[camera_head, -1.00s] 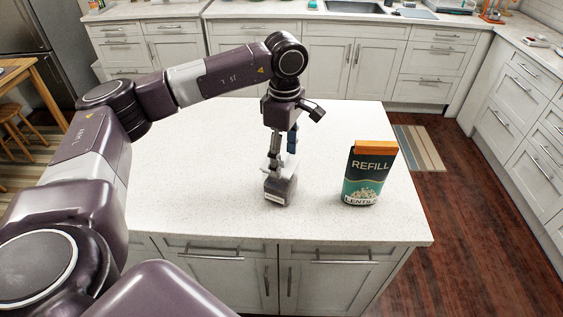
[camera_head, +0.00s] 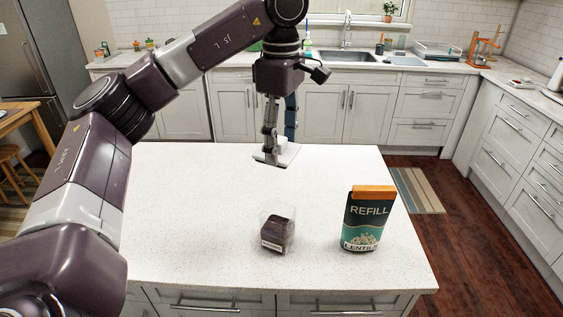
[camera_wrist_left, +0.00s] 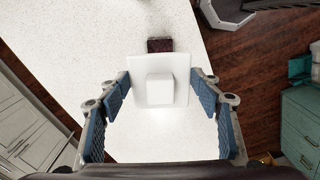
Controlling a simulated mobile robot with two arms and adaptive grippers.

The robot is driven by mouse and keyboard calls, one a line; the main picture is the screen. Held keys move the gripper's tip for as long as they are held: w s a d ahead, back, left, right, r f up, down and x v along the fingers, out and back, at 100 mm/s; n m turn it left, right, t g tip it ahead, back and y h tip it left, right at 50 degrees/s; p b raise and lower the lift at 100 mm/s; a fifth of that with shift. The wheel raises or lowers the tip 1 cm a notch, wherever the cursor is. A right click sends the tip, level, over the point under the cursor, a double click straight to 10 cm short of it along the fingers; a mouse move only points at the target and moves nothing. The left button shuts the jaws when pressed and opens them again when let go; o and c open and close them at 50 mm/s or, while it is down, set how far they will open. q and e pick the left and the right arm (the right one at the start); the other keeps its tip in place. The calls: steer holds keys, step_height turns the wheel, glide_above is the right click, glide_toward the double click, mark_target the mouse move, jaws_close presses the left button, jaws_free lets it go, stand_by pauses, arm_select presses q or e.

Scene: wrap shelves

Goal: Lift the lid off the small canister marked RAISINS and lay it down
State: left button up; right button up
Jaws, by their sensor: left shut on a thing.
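The small canister (camera_head: 277,233) stands on the white island counter, left of the refill pack. It is clear, with dark contents and a small white label too small to read. Its top is uncovered. My right gripper is not in view.
A green refill pack (camera_head: 368,222) marked LENTILS with an orange top stands upright to the right of the canister. The island counter (camera_head: 190,210) is bare to the left of the canister. Cabinets and a sink are farther back.

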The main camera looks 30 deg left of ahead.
arm_select(q)
steer(key=shift+r+p, duration=0.4)
steer(key=shift+r, duration=1.1)
steer(key=shift+r+p, duration=1.65)
steer(key=shift+p, duration=0.3)
steer(key=shift+f, duration=0.15)
